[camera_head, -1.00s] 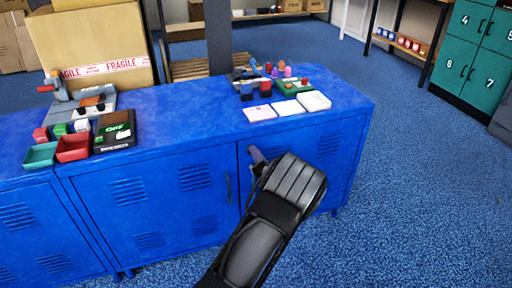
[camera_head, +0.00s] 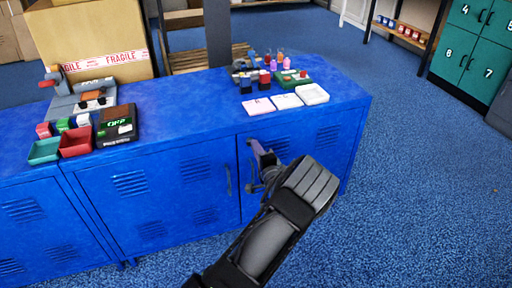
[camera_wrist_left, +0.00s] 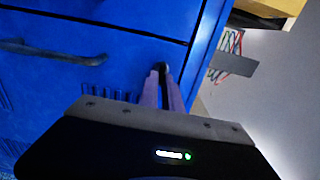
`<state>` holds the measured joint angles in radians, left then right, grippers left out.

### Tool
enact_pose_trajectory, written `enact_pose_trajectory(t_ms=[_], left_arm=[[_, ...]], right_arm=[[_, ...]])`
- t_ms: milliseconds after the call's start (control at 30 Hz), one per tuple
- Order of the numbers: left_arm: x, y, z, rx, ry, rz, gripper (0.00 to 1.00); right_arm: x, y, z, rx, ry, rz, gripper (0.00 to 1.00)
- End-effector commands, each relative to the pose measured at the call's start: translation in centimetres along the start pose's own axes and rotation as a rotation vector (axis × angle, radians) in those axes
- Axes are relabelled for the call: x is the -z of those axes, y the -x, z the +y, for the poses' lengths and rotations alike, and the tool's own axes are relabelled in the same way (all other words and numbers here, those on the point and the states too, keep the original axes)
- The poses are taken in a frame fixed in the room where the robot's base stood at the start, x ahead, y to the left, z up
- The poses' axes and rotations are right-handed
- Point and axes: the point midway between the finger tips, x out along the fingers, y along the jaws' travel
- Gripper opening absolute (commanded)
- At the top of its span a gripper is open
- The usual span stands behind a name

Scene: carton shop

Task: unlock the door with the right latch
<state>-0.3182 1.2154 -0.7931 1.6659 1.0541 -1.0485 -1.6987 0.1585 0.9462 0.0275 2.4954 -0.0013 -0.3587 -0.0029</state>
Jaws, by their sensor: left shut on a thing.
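The blue cabinet (camera_head: 150,170) has two front doors side by side in its right section. The right door (camera_head: 325,140) is closed, and my left gripper (camera_head: 260,152) is at its left edge, by the seam. In the left wrist view my left gripper (camera_wrist_left: 163,82) is shut with its tips on a small dark latch (camera_wrist_left: 163,67) on the blue face. The fingers hide most of the latch. The left door's dark handle (camera_head: 228,180) is left of the gripper; a dark handle (camera_wrist_left: 55,50) also shows in the left wrist view. My right gripper is not in view.
The cabinet top carries white trays (camera_head: 286,101), small bottles and blocks, a black OFF box (camera_head: 117,125), and red (camera_head: 75,142) and teal bins. A carton (camera_head: 92,45) stands behind. Blue carpet (camera_head: 420,200) is free in front and right.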

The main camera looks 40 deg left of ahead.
Motion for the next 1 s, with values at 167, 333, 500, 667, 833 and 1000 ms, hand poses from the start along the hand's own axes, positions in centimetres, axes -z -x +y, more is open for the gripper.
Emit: enact_pose_trajectory(t_ms=[167, 333, 500, 667, 833, 1000], left_arm=[[0.08, 0.02, 0.03, 0.0, -0.008, 0.002, 0.0], [0.08, 0.02, 0.04, 0.0, -0.008, 0.002, 0.0], [0.07, 0.02, 0.04, 0.0, -0.007, 0.002, 0.19], [0.04, 0.01, 0.03, 0.0, -0.006, 0.001, 0.3], [0.02, 0.0, 0.02, 0.0, -0.006, 0.001, 0.3], [0.08, 0.55, -0.01, -0.001, -0.005, 0.002, 0.3]], right_arm=[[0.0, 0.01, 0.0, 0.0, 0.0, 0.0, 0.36], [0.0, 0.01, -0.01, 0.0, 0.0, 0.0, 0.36], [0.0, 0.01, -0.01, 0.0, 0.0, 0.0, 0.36], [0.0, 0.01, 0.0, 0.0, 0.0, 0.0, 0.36], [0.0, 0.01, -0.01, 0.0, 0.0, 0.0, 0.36], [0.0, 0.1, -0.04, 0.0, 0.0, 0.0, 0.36]])
